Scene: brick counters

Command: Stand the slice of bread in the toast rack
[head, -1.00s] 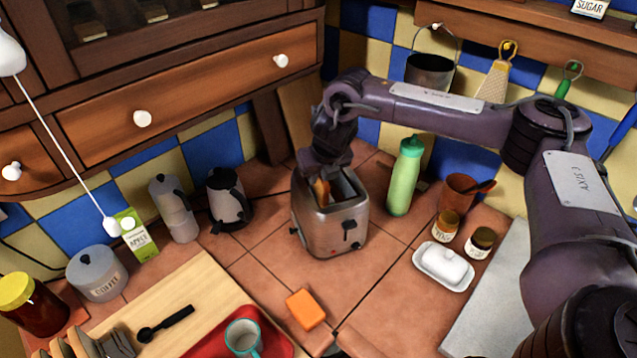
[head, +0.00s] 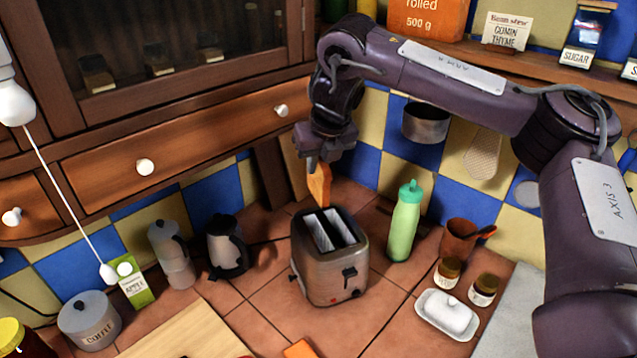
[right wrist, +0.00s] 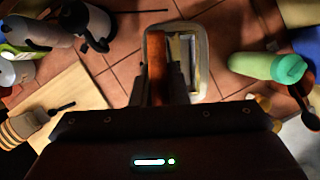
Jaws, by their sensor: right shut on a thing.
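The slice of bread (head: 319,186) is orange-brown and hangs upright, edge-on, from my right gripper (head: 324,162). That gripper is shut on its upper part. The slice is above the far left of the metal toaster (head: 336,275), whose two slots look empty. In the right wrist view the bread (right wrist: 157,65) stands between the fingers, with the toaster (right wrist: 207,50) below and to its right. A striped beige and dark thing (right wrist: 27,124) at the left of that view may be the toast rack, but I cannot tell. My left gripper is not in view.
A green bottle (head: 404,222) stands right of the toaster, and a butter dish (head: 447,314) is at front right. A kettle (head: 227,247), a moka pot (head: 172,254) and a coffee tin (head: 88,320) stand left. A wooden board (head: 190,331) lies at front left. A drawer cabinet (head: 200,130) overhangs the back left.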

